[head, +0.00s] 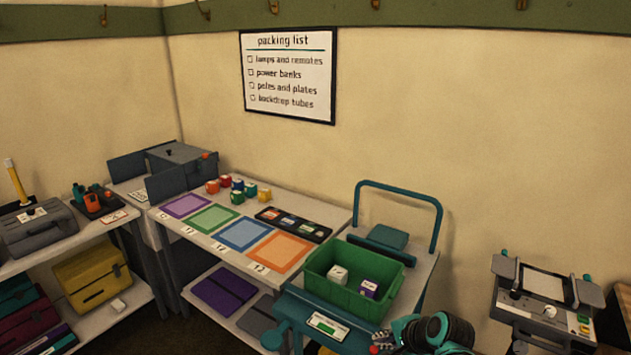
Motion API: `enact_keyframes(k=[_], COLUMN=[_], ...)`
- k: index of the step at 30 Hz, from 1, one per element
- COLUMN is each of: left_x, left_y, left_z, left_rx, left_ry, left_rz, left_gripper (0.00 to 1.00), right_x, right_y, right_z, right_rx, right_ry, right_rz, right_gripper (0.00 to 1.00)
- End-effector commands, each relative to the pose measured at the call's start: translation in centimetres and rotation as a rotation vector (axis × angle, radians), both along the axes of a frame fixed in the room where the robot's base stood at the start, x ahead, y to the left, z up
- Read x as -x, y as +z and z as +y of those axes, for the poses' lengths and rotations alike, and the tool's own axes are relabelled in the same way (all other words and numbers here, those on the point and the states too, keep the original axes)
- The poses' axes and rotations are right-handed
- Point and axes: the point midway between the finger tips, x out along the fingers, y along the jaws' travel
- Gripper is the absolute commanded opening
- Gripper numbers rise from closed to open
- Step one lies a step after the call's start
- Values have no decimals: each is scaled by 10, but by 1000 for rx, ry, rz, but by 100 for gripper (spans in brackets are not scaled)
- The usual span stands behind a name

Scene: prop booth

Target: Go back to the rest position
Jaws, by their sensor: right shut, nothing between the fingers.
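My right gripper (381,342) is low in the head view, at the bottom edge right of centre. It is shut with nothing between its fingers. It is in front of the green crate (345,294), near the crate's lower right side, and the teal and black links of my right arm are beside it. The picture's bottom edge cuts off part of the arm. My left gripper does not show in the head view.
The crate, holding two small boxes, sits on a teal cart (400,196). A table (325,246) with coloured mats and several mugs stands left of it. A grey device (540,300) stands at right. A shelf unit (50,255) is at left.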

Motion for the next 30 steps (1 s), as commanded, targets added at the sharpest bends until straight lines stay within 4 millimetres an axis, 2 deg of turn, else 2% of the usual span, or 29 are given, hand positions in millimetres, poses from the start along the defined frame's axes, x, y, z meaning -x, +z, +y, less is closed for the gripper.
enact_keyframes(k=[1,6,12,15,21,30], left_x=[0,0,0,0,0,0], left_y=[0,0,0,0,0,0], left_z=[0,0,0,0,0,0], left_rx=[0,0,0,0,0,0], left_ry=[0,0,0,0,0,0], left_rz=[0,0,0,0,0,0], left_gripper=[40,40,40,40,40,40], right_x=[20,78,139,159,177,178], right_y=[9,30,37,36,34,34], right_z=[3,4,-2,-7,-12,-12], right_rx=[83,379,701,819,933,942], right_ry=[72,335,636,750,863,871], right_rz=[-22,-99,-164,-183,-198,-200], right_gripper=[0,0,0,0,0,0])
